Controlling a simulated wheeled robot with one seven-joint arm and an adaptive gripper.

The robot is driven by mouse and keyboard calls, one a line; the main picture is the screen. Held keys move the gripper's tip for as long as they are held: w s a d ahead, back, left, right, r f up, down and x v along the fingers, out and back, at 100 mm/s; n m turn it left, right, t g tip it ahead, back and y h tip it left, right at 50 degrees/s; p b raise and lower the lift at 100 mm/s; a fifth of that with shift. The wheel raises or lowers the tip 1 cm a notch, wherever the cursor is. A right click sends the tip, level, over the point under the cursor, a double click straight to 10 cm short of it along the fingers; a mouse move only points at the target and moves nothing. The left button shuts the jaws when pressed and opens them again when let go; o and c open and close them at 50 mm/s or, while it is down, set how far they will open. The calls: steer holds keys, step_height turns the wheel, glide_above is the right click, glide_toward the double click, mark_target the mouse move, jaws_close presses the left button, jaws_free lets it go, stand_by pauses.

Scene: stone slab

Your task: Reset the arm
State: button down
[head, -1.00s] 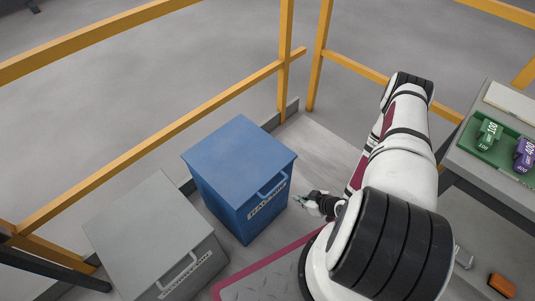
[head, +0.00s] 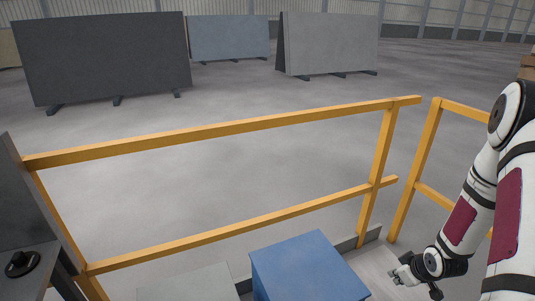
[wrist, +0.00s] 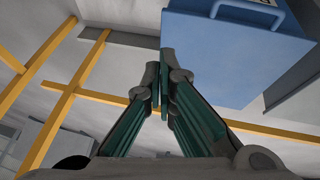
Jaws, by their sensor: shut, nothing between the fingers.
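My gripper (head: 402,276) is at the lower right of the head view, at the end of my white arm with dark red panels. It is close to the right side of a blue box (head: 305,268). In the wrist view the green-sided fingers of my gripper (wrist: 163,70) meet at their tips, with nothing between them. The blue box also shows there (wrist: 235,55), at the upper right, with its handle at the top. I cannot tell the exact gap between fingers and box.
A yellow railing (head: 230,134) runs across the head view, with a grey box (head: 188,284) inside it, left of the blue one. A dark stand (head: 22,262) is at the far left. Beyond the railing, open floor leads to large upright slabs (head: 105,58).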

steer(key=a+r+m+h, duration=0.1)
steer(key=a+r, duration=0.3)
steer(key=r, duration=0.9)
steer(key=a+r+m+h, duration=0.1)
steer(key=a+r, duration=0.3)
steer(key=r, duration=1)
steer(key=s+a+r+m+y, duration=0.1)
steer(key=s+a+r, duration=0.5)
steer(key=s+a, duration=0.2)
steer(key=s+a+r+m+y, duration=0.1)
steer(key=s+a+r, duration=0.6)
steer(key=s, duration=0.5)
steer(key=shift+s+a+r, duration=0.25)
steer(key=shift+a+r, duration=0.05)
steer(key=shift+a, duration=0.3)
